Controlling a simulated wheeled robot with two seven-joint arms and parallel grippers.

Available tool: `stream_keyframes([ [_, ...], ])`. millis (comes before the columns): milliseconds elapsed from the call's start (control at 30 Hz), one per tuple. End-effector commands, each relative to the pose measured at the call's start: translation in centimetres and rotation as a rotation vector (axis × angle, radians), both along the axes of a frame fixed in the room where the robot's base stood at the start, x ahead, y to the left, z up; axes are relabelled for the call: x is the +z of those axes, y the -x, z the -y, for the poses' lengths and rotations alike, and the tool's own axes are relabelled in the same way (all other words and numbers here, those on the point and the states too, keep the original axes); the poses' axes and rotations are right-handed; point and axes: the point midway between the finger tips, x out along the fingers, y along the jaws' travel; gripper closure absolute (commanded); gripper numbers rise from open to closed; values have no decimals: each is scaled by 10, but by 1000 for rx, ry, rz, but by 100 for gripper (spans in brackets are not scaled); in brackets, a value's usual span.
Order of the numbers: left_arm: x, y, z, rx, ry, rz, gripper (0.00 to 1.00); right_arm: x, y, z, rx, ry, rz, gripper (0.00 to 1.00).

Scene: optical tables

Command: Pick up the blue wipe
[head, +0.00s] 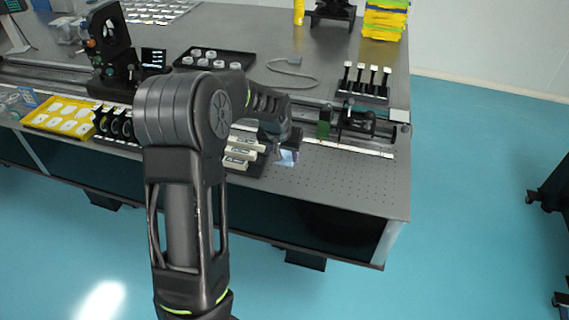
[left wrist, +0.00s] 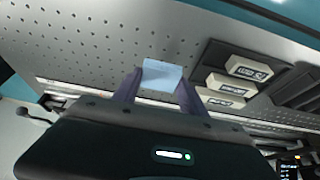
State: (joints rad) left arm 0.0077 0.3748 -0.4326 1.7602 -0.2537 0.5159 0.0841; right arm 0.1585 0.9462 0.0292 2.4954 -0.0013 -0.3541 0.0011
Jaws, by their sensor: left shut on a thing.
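The blue wipe (head: 288,157) is a small pale blue square near the front edge of the optical table (head: 350,185). In the left wrist view the wipe (left wrist: 161,74) shows between the fingertips. My left gripper (head: 281,143) reaches down over it, and its fingers (left wrist: 158,88) are shut on the wipe. My forearm hides part of the table behind it in the head view. I cannot tell whether the wipe still touches the tabletop. My right gripper is not in view.
White labelled boxes in a black holder (head: 240,152) stand just left of the wipe. A rail with mounts (head: 345,125) runs behind it. A yellow tray (head: 62,117) lies at the left, and a black tray (head: 215,62) farther back. The perforated front right tabletop is clear.

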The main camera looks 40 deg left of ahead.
Motion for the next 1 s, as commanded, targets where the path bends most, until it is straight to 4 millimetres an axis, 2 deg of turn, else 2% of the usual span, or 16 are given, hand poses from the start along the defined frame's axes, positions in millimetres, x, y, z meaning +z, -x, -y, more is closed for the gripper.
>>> stream_keyframes([
  [100, 24, -1, 0, 0, 1, 5, 88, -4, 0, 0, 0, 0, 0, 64],
  [300, 50, 0, 0, 1, 0, 1, 88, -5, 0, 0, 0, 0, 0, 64],
  [933, 53, 1, 0, 1, 1, -2, 88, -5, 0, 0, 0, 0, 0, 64],
  [967, 53, 0, 0, 1, 1, -2, 53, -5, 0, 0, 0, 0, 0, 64],
  [1000, 53, 1, 0, 1, 1, -2, 56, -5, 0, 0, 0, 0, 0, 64],
])
